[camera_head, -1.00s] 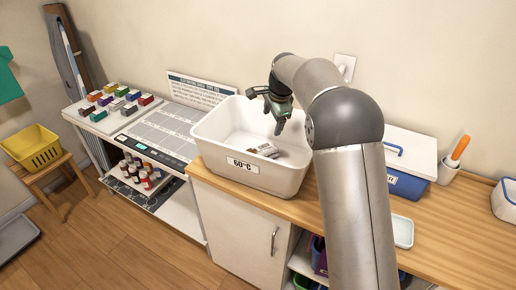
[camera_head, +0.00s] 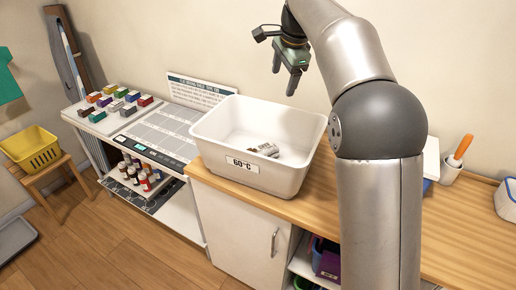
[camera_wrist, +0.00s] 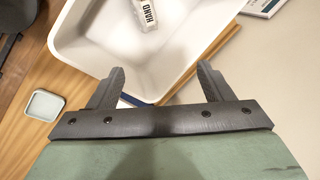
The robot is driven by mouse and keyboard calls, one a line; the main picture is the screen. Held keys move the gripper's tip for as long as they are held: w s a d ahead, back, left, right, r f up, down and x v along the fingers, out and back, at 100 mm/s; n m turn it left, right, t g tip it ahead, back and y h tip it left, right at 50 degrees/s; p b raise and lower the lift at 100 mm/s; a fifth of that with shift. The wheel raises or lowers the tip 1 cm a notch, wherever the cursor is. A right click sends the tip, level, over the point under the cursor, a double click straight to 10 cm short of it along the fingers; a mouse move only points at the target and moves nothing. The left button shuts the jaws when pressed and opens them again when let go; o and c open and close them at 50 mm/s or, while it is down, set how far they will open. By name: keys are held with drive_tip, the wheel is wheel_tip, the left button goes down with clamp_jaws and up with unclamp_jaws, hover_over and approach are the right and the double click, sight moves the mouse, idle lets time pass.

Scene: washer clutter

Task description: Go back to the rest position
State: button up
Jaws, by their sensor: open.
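My gripper (camera_head: 284,78) is in the air above the back right part of the white 60°C bin, with its fingers pointing down. In the wrist view my gripper (camera_wrist: 160,85) has its two fingers spread wide apart with nothing between them. The white bin (camera_head: 243,175) stands on the wooden counter. A small white and grey item (camera_head: 264,150) lies on the bin floor. It also shows in the wrist view (camera_wrist: 147,14), with the letters "HAND" on it. My arm hides part of the counter to the right of the bin.
A shelf unit with colored boxes (camera_head: 112,103) and small bottles (camera_head: 140,175) stands left of the bin. A yellow basket (camera_head: 32,148) sits on a stool. An orange-handled tool in a white cup (camera_head: 450,172) is at right. A small pale tray (camera_wrist: 43,105) lies on the counter.

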idle(0.3)
drive_tip(key=s+d+f+n, duration=0.4)
drive_tip(key=s+f, duration=0.2)
drive_tip(key=s, duration=0.7)
drive_tip(key=s+d+f+n+g+h, duration=0.1)
drive_tip(key=s+d+f+n, duration=0.3)
drive_tip(key=s, duration=0.9)
drive_tip(key=s+d+f+n+g, duration=0.1)
drive_tip(key=s+d+f+n, duration=0.3)
drive_tip(key=s+f, duration=0.6)
drive_tip(key=s+d, duration=0.1)
drive_tip(key=s, duration=0.2)
drive_tip(key=shift+f+n+h, duration=0.2)
drive_tip(key=shift+n+h, duration=0.1)
drive_tip(key=shift+n, duration=0.1)
